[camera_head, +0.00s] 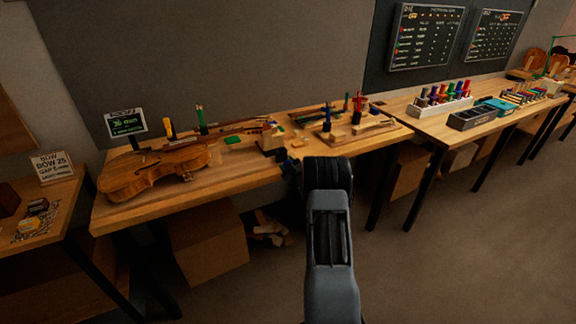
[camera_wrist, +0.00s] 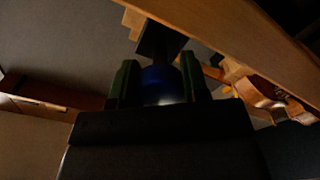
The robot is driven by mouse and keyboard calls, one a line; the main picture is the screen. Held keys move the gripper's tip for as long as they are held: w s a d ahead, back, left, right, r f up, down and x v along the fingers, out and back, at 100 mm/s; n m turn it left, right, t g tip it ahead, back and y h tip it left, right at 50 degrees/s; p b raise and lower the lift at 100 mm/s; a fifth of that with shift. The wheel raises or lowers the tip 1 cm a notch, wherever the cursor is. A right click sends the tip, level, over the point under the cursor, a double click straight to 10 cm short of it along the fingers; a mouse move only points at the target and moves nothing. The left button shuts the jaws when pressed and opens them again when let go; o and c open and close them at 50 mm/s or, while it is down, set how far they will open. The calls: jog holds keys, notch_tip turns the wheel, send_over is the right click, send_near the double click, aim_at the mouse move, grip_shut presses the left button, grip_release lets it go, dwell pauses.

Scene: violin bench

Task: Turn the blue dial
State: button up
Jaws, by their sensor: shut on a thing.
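The blue dial (camera_wrist: 162,85) is a dark blue rounded piece in the wrist view, between the two fingers of my gripper (camera_wrist: 160,80). My gripper is shut on it, with one finger on each side. A dark block (camera_wrist: 158,40) sits directly behind the dial, by the wooden bench edge (camera_wrist: 220,25). In the head view my gripper (camera_head: 290,170) is at the front edge of the workbench (camera_head: 240,175), and my arm hides part of this spot. The dial's markings and angle cannot be made out.
A violin (camera_head: 155,172) lies on the left of the bench, with a small sign (camera_head: 126,122) behind it. A rack of coloured handles (camera_head: 440,103) and a dark box (camera_head: 472,118) stand on the right bench. Cardboard boxes (camera_head: 208,240) sit below. The floor at right is clear.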

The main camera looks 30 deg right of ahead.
jog(key=shift+f+b, duration=0.25)
jog(key=shift+b, duration=0.35)
jog(key=shift+c, duration=0.2)
jog(key=shift+m+b, duration=0.5)
jog(key=shift+b, duration=0.1)
jog(key=shift+r+m+b, duration=0.15)
jog(key=shift+m+b, duration=0.25)
jog(key=shift+m, duration=0.1)
jog(key=o, duration=0.6)
jog(key=shift+o, duration=0.2)
jog(key=s+a+b, duration=0.1)
jog(key=s+a, duration=0.1)
jog(key=s, duration=1.1)
jog(key=shift+s, duration=0.35)
